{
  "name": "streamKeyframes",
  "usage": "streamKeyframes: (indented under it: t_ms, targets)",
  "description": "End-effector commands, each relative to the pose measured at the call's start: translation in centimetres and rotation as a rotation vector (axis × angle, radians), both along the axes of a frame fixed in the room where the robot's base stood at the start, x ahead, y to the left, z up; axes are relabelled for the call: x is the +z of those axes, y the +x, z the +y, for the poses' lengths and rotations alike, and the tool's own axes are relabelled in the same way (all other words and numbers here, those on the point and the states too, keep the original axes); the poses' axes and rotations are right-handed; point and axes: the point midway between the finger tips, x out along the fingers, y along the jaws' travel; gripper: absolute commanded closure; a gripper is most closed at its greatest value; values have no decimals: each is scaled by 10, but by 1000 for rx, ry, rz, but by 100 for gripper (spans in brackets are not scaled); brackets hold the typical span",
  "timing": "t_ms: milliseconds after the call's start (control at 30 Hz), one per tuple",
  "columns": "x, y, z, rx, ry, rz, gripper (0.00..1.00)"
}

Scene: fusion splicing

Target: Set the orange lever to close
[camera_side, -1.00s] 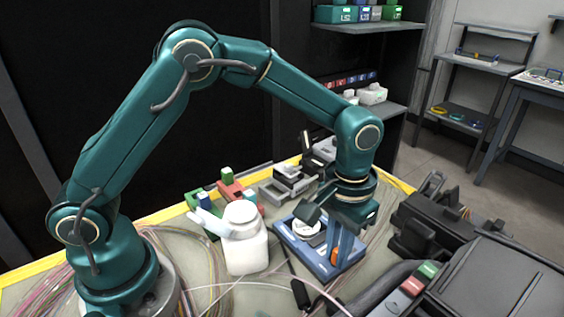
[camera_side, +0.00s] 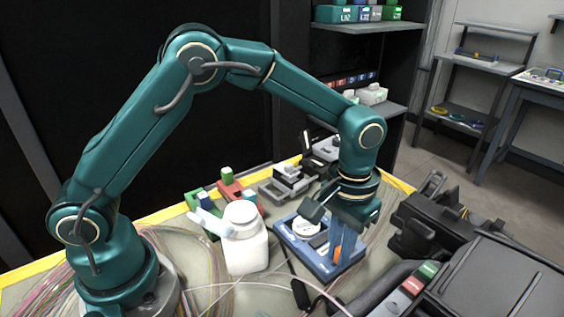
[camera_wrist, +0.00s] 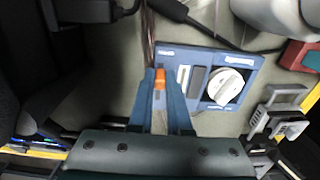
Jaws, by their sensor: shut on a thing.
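The orange lever (camera_wrist: 160,79) sits at one end of a blue device (camera_wrist: 243,61) with a white round dial (camera_wrist: 226,87). In the side view the lever (camera_side: 337,254) shows as a small orange patch low beside my fingers, and the blue device (camera_side: 292,243) lies flat on the bench. My gripper (camera_wrist: 160,76) points down at the device, its two blue fingers on either side of the lever and shut on it. In the side view my gripper (camera_side: 342,256) covers part of the device. The fingers hide the lever's lower part.
A white bottle (camera_side: 246,243) stands left of the device. Red and green blocks (camera_side: 232,190) and a grey fixture (camera_side: 287,184) lie behind. A black case (camera_side: 480,270) fills the right side. Loose cables and a dark-handled tool (camera_side: 300,294) lie in front.

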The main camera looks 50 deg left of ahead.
Motion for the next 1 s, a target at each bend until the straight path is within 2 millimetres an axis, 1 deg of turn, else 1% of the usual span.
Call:
streamKeyframes:
  t_ms: [200,400,567,833,867,900,933,1000]
  targets:
    - [0,24,-1,-1,-1,-4,100]
    - [1,39,0,0,-1,-4,100]
    - [0,43,0,-1,0,-2,100]
    - [1,43,0,-2,0,-3,100]
    - [1,43,0,-2,0,-3,80]
    - [1,43,0,-2,0,-3,65]
    - [1,43,0,-2,0,-2,53]
    - [0,43,0,-2,0,-2,52]
